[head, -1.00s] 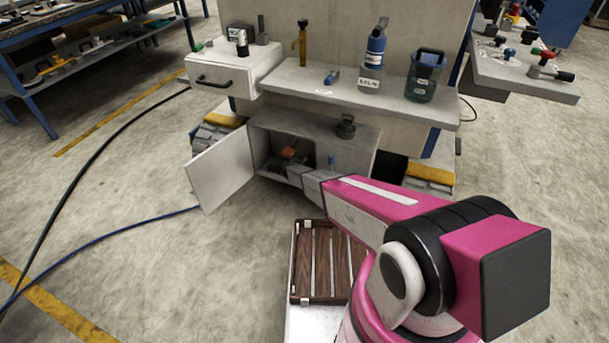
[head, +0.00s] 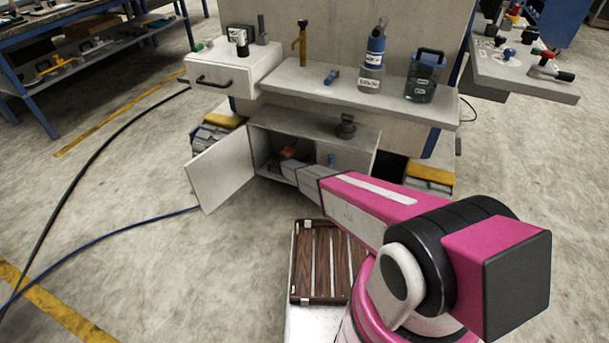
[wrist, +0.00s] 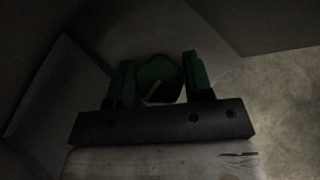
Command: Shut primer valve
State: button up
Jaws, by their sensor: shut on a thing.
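My gripper (wrist: 159,62) shows in the wrist view with two green fingers inside a dark enclosure. A dark green rounded thing (wrist: 158,74) sits between the fingers, with a thin pale bar across it. The fingers are shut on it. The picture is too dark to say for certain that it is the primer valve. In the head view my arm reaches into the open lower cabinet (head: 345,128), and the fingers are hidden there. A small orange-red part (head: 288,153) shows inside the cabinet near the arm's end.
The cabinet door (head: 222,172) stands open to the left. A dark knob-like fitting (head: 346,126) stands on the cabinet top. The shelf above (head: 350,100) holds a blue bottle (head: 375,45) and a dark jug (head: 425,75). A slatted wooden tray (head: 315,262) lies below my arm.

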jog(key=o, duration=0.6)
jog(key=shift+o, duration=0.2)
jog(key=shift+a+r, duration=0.1)
jog(key=v, duration=1)
jog(key=shift+a+r, duration=0.15)
jog(key=shift+r, duration=0.05)
jog(key=shift+s, duration=0.1)
